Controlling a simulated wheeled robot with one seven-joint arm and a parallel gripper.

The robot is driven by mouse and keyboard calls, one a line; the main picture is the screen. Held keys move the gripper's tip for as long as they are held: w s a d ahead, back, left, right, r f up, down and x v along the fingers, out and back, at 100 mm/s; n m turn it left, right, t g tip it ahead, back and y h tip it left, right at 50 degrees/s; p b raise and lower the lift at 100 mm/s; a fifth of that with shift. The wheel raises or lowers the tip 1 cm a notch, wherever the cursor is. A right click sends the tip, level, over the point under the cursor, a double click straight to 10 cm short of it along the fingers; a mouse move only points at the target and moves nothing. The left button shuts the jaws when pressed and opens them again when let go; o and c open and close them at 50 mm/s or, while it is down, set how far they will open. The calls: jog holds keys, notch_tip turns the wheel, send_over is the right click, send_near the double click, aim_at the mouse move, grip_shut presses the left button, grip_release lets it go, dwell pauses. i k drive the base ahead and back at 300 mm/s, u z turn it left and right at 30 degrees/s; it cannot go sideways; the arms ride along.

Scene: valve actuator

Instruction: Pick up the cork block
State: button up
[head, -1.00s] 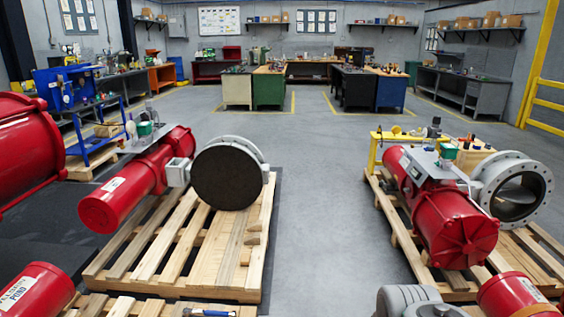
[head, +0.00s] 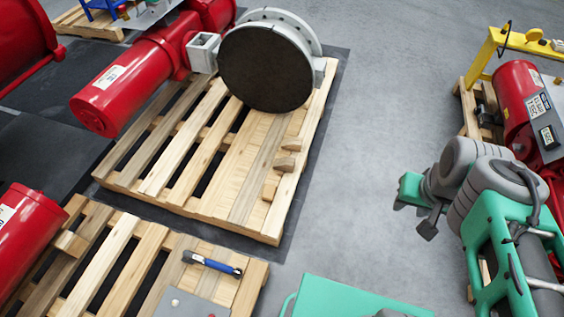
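Several small tan blocks sit on the right side of the pallet (head: 235,222) under the round dark disc. All look wood- or cork-coloured, and I cannot tell which is the cork block. My gripper (head: 413,217) is over the grey floor to the right of the pallet, well apart from the blocks. Its two dark fingertips appear spread, with nothing seen between them.
A red actuator (head: 140,75) and a flanged valve with a dark disc (head: 265,67) stand on that pallet. A nearer pallet (head: 110,245) carries a blue-handled tool (head: 212,263). Another red actuator (head: 520,95) is at right. Grey floor (head: 370,130) between is clear.

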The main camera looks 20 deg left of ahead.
aim_at(269, 192)
jog(key=i, duration=2.35)
jog(key=u, duration=5.1)
